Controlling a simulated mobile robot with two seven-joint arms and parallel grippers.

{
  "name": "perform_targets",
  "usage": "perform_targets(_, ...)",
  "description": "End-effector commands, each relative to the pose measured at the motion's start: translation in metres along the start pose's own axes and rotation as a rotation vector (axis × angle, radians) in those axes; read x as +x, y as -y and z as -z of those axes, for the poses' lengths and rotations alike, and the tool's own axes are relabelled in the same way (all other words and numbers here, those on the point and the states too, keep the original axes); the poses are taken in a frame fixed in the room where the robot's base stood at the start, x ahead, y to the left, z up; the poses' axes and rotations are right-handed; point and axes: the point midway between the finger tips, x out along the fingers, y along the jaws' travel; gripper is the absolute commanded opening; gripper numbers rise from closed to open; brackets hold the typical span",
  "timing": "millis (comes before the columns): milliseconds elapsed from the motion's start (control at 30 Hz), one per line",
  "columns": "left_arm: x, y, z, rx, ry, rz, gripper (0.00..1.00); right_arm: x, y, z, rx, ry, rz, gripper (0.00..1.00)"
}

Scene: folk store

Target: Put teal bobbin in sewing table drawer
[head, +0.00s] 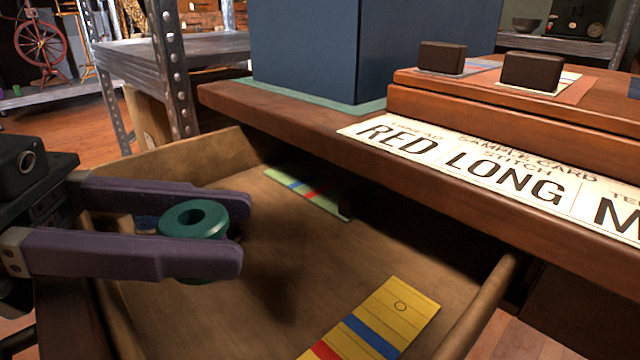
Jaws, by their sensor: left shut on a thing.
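The teal bobbin (194,218) is a ring-shaped spool with a hole in its top. My left gripper (240,235) comes in from the left, its purple fingers shut on the bobbin's two sides. It holds the bobbin above the left part of the open wooden sewing table drawer (215,303). A shadow lies on the drawer floor to the right of the fingers. The sewing table (300,126) has a brown wooden top above the drawer. My right gripper is not in view.
A yellow striped card (402,308) lies in the drawer's front right, a green striped card (307,190) at its back. A sample card (505,175) and dark blocks (532,71) sit on the table. A metal shelf (172,70) stands behind.

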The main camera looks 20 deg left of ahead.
Motion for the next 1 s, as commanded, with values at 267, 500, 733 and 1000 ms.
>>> perform_targets(267,0.002,0.000,-0.010,-0.001,0.000,0.000,0.00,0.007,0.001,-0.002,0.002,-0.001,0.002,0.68)
perform_targets(500,0.001,0.000,-0.013,0.000,0.005,0.001,0.51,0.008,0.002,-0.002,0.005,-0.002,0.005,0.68)
perform_targets(733,0.001,0.000,-0.015,-0.001,0.010,0.003,0.74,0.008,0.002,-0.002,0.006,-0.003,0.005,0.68)
perform_targets(1000,0.000,0.000,-0.013,-0.001,0.013,0.004,0.74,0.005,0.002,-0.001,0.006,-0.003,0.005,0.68)
